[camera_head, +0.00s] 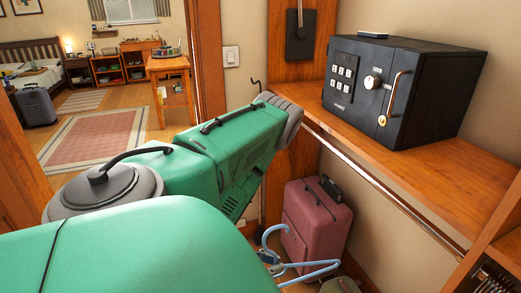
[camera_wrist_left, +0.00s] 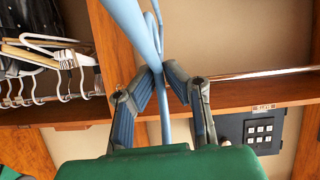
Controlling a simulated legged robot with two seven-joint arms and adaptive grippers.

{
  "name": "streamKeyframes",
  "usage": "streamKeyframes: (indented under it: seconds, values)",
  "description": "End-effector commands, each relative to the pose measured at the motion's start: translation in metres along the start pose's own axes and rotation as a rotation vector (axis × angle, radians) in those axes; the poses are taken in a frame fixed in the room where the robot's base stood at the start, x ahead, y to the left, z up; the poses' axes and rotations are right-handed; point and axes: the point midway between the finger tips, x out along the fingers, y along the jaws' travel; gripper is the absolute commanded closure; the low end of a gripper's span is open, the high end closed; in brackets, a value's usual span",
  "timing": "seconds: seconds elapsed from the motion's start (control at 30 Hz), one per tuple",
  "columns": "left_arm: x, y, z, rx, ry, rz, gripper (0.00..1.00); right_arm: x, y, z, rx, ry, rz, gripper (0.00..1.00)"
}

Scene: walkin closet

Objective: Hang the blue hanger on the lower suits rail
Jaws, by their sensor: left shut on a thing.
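The blue hanger (camera_head: 312,265) shows low in the camera_head view, its hook and part of its frame beyond my green left arm. In the camera_wrist_left view the blue hanger (camera_wrist_left: 140,28) runs between the fingers of my left gripper (camera_wrist_left: 164,78), which is shut on it. A metal rail (camera_head: 385,188) runs under the wooden shelf. The hanger is below this rail and apart from it in the head view. The bare rail also shows in the wrist view (camera_wrist_left: 262,74). My right gripper is not in view.
A black safe (camera_head: 405,88) stands on the wooden shelf (camera_head: 425,158). A red suitcase (camera_head: 315,225) stands on the floor under it. White and wooden hangers (camera_wrist_left: 45,50) with dark clothes hang at left in the wrist view. The visible rail stretch is bare.

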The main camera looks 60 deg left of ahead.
Motion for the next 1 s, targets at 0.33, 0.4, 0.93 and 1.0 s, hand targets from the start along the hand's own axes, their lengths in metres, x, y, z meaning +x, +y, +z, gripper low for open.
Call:
streamKeyframes:
  seconds: [0.33, 0.4, 0.93, 1.0]
  values:
    - [0.034, -0.005, -0.013, -0.006, 0.004, 0.005, 1.00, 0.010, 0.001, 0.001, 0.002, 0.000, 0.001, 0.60]
    - [0.040, -0.006, -0.015, -0.007, 0.004, 0.004, 1.00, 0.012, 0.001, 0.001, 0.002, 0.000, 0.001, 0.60]
    - [0.088, 0.000, -0.040, 0.000, 0.004, 0.003, 1.00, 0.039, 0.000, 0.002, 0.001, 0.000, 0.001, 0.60]
    - [0.094, -0.001, -0.043, -0.001, 0.005, 0.003, 1.00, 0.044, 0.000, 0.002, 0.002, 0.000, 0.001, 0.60]
